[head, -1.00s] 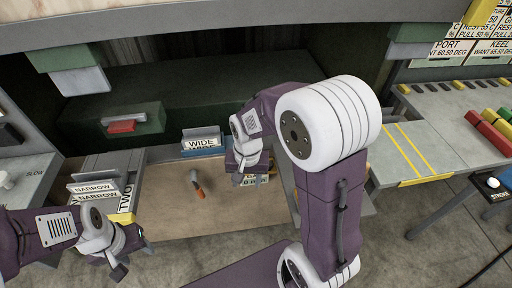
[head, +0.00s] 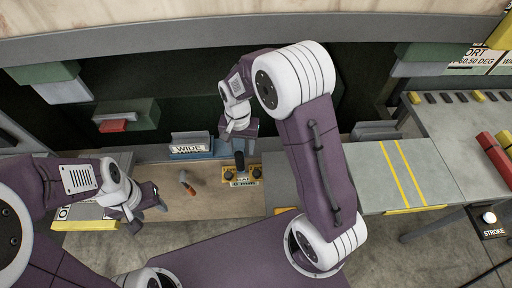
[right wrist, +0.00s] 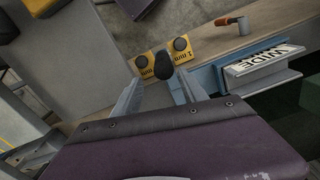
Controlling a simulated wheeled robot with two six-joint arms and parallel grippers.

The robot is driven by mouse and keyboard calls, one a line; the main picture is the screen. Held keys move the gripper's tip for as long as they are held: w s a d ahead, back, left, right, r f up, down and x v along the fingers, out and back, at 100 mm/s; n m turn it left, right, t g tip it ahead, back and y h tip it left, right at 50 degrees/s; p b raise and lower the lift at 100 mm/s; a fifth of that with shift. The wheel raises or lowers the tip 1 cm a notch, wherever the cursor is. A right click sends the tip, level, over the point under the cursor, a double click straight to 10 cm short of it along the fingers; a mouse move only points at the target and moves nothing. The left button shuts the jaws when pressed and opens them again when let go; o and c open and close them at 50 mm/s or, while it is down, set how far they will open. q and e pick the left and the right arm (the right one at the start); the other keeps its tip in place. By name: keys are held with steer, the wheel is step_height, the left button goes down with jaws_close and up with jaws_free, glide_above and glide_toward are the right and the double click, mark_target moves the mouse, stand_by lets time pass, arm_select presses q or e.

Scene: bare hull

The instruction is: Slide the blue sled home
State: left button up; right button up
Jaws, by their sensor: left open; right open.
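A blue block or sled (head: 200,153) with a "WIDE" card stands at the back of the tan bench. Its blue side also shows in the right wrist view (right wrist: 236,72). I cannot tell where its travel ends. My right gripper (head: 238,130) is open, just right of the blue part and above a black knob (head: 239,160). In the right wrist view this knob (right wrist: 163,65) shows between the open fingers of the right gripper (right wrist: 157,84); contact is not clear. My left gripper (head: 148,208) is open and empty over the bench's left front.
A yellow gauge block (head: 243,174) with dark knobs and a gap label lies by the knob. A grey table with yellow stripes (head: 405,175) is right. A dark green shelf with a red block (head: 113,126) is behind.

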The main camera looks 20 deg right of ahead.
mark_target(237, 155)
steer(key=shift+r, duration=0.1)
steer(key=shift+s+a+f, duration=0.3)
steer(key=shift+a+f, duration=0.2)
steer(key=shift+f, duration=0.05)
steer(key=shift+s+a+f, duration=0.3)
steer(key=shift+a+f, duration=0.2)
steer(key=shift+f, duration=0.05)
steer(key=f, duration=0.4)
steer(key=d+f+p, duration=0.1)
steer(key=f, duration=0.1)
steer(key=shift+w, duration=0.4)
steer(key=shift+f, duration=0.2)
steer(key=shift+s+a, duration=0.15)
steer(key=shift+a, duration=0.1)
steer(key=shift+d, duration=0.1)
steer(key=c, duration=0.6)
arm_select(q)
steer(key=shift+s+a+r, duration=0.3)
steer(key=shift+a+r, duration=0.1)
steer(key=shift+a, duration=0.2)
arm_select(e)
jaws_close()
